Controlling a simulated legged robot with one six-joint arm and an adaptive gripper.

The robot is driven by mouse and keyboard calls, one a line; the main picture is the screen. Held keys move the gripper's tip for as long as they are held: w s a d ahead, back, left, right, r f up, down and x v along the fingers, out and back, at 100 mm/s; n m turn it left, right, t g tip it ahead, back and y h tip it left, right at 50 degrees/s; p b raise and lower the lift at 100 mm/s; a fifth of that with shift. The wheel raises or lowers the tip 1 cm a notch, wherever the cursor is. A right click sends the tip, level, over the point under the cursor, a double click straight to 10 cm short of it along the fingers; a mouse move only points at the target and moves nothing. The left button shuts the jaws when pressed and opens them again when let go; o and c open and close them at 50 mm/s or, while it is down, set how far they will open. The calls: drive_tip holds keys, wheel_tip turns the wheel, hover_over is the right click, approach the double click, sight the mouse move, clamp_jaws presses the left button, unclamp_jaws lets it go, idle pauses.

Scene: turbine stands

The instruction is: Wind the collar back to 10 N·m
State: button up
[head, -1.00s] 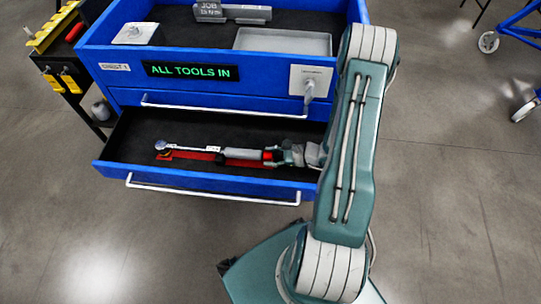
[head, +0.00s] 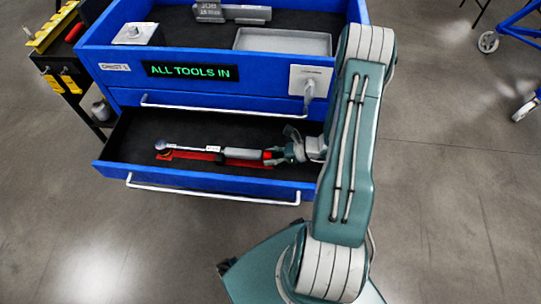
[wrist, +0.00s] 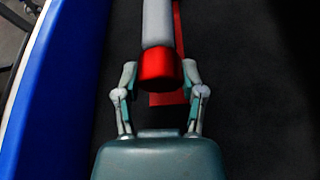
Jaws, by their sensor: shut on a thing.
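A torque wrench (head: 198,150) lies in the open drawer, its round head to the left and its grey grip (head: 242,154) to the right. The red collar (wrist: 158,70) is at the grip's right end in the head view and at the near end in the wrist view. My gripper (wrist: 159,76) is shut on the collar, one finger on each side. In the head view my gripper (head: 276,154) comes to the collar from the right. The collar's scale marks cannot be read.
The drawer (head: 215,188) is pulled out of the blue chest, its wall close beside my gripper. A red inlay (head: 190,156) lies under the wrench. Above, a lit sign (head: 193,72) reads "ALL TOOLS IN". A grey tray (head: 283,42) and a job plate (head: 232,12) sit on top.

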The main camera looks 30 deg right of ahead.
drive_tip(key=shift+m, duration=0.4)
drive_tip(key=shift+g, duration=0.3)
drive_tip(key=o, duration=1.2)
drive_tip(key=shift+c, duration=0.2)
drive_tip(key=v, duration=1.2)
drive_tip(key=shift+d+f, duration=0.1)
drive_tip(key=shift+f, duration=0.1)
